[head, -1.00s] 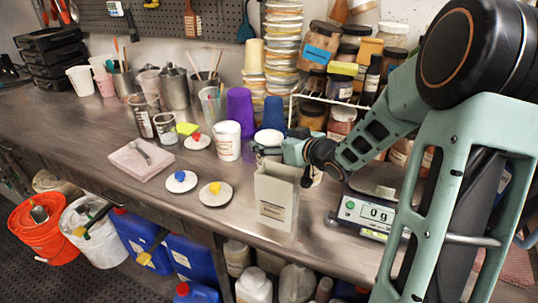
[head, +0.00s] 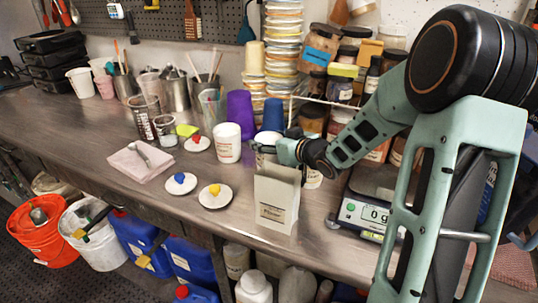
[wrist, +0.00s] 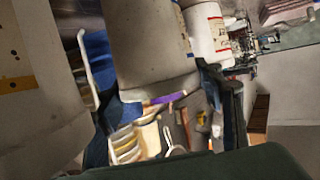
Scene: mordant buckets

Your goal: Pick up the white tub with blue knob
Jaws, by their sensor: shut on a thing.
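A plain greyish-white tub (wrist: 148,45) is between the fingers of my gripper (wrist: 172,96) in the wrist view. My gripper (head: 277,150) is shut on it. In the head view this tub (head: 266,138) is partly hidden behind the tan box and my gripper. I see no knob on the visible part of it. A white disc lid with a blue knob (head: 180,182) lies flat on the bench, left of my gripper and apart from it. Another white tub with red print (head: 227,143) stands just left of the held tub; it also shows in the wrist view (wrist: 209,33).
A tan open-topped box (head: 276,200) stands at the bench front, close to my gripper. A scale (head: 362,212) is to the right. Lids with yellow (head: 215,196) and red knobs (head: 197,143) lie left. Blue and purple cups, stacked bowls and jars stand behind.

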